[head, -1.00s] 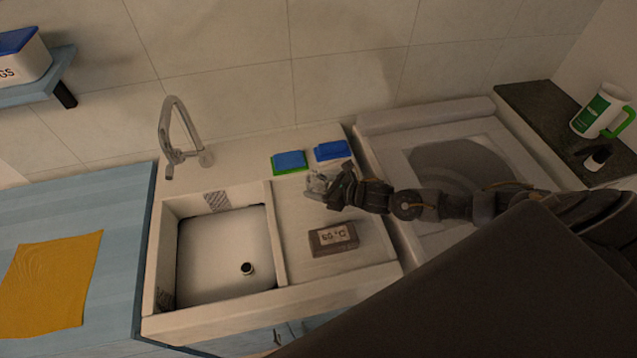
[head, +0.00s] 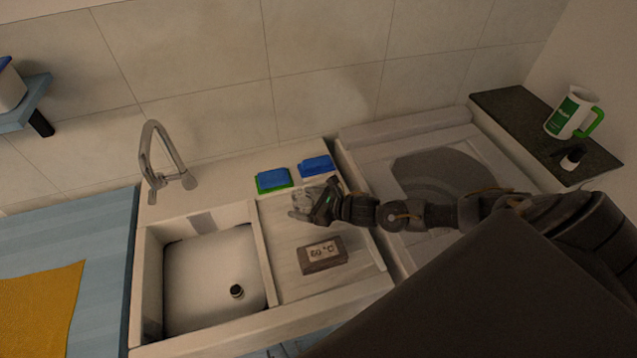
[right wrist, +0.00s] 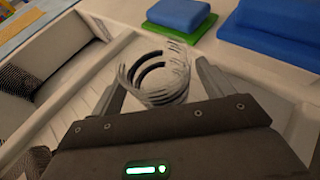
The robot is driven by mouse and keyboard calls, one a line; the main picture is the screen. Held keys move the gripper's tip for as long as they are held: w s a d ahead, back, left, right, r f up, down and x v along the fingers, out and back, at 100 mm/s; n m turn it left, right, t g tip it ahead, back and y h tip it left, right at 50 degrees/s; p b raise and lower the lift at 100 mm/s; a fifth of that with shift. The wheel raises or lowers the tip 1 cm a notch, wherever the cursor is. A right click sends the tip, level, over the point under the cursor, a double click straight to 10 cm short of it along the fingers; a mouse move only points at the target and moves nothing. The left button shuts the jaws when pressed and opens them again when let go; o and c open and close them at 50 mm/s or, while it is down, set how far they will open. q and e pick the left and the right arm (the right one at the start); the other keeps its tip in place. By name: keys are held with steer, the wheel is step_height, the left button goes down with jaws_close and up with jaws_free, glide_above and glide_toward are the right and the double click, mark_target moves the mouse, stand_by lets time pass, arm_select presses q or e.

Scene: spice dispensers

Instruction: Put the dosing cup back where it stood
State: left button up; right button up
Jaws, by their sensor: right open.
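The dosing cup (right wrist: 158,75), pale with dark curved bands, shows in the right wrist view between the two fingers of my right gripper (right wrist: 160,88). The fingers are apart, one on either side of it, with light surface showing around it. In the head view my right gripper (head: 308,203) is low over the pale drainboard right of the sink, in front of the sponges. The cup is too small and blurred there to separate clearly from the fingers. I cannot tell whether the cup touches a finger. My left gripper is not in view.
Two blue-topped sponges (head: 273,179) (head: 316,167) lie behind the gripper. A brown labelled block (head: 322,254) lies in front of it. The sink (head: 210,275) and tap (head: 160,160) are left. A white-green jug (head: 571,113) and small dark-white item (head: 572,158) stand on the right dark counter (head: 510,112).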

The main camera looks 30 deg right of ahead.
steer(key=b+v, duration=0.3)
steer(key=v, duration=0.7)
steer(key=shift+s+d, duration=0.2)
steer(key=shift+s, duration=0.2)
steer(key=shift+s+d+r, duration=0.2)
steer(key=shift+s+r, duration=0.1)
steer(key=shift+s, duration=0.05)
